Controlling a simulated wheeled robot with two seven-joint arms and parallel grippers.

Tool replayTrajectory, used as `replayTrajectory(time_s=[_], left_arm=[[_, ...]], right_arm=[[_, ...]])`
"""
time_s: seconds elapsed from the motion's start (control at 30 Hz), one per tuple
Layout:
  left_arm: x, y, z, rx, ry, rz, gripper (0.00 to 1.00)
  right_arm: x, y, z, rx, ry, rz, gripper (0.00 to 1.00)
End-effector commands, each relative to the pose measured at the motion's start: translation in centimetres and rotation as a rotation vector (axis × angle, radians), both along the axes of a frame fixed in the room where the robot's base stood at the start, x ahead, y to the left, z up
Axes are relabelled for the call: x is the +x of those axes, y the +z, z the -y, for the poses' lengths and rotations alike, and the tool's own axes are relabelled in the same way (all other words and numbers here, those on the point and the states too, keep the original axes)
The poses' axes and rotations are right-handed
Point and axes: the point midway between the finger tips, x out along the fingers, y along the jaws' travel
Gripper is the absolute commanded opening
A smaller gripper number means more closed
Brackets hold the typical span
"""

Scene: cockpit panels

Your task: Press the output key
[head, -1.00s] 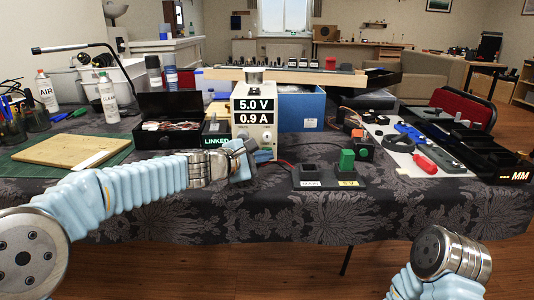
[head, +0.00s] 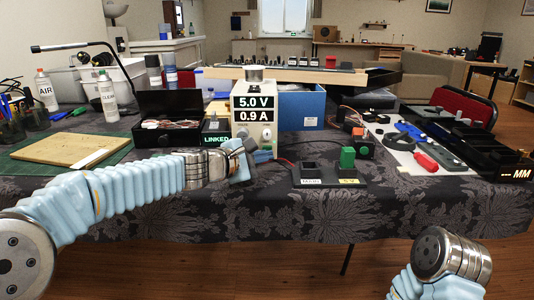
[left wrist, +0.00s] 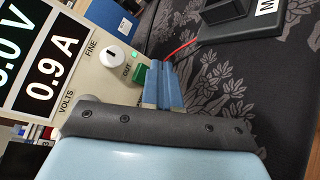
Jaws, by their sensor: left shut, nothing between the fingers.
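The cream power supply (head: 255,128) stands on the table and its displays read 5.0 V and 0.9 A. In the left wrist view, its green output key (left wrist: 140,76), labelled OUT, sits below the white FINE knob (left wrist: 113,55). My left gripper (head: 264,155) is shut and empty, in front of the supply's lower right. In the left wrist view, its blue fingers (left wrist: 162,80) are right beside the key and overlap its edge; I cannot tell whether they touch it. In the head view the fingers and hand hide the key area. My right gripper is out of view.
A black base with a green block (head: 347,156) stands right of the supply, with a red cable running near it. A black open box (head: 170,115) and a LINKED unit (head: 216,132) are to the left. The front tablecloth (head: 240,210) is clear.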

Motion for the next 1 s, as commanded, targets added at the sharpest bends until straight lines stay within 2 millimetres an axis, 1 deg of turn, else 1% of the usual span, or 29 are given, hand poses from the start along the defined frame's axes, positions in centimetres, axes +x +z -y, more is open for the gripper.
replayTrajectory(time_s=[0.03,0.1,0.3,0.43,0.57,1.0], left_arm=[[-0.6,-0.3,0.0,0.0,-0.001,0.002,0.0],[-1.5,-0.3,0.0,0.0,-0.001,0.002,0.0],[-3.8,-0.3,0.0,0.001,-0.002,0.003,0.0],[-4.9,-0.2,0.0,0.0,-0.001,0.001,0.0],[-5.3,-0.1,0.0,0.0,0.0,0.001,0.0],[-5.3,-0.1,0.0,0.001,0.0,0.001,0.0]], right_arm=[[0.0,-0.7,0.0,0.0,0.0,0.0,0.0],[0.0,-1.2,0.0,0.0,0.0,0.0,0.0],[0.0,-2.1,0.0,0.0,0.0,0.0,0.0],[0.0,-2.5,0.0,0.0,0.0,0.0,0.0],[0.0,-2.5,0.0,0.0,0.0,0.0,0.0],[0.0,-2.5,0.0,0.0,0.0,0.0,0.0]])
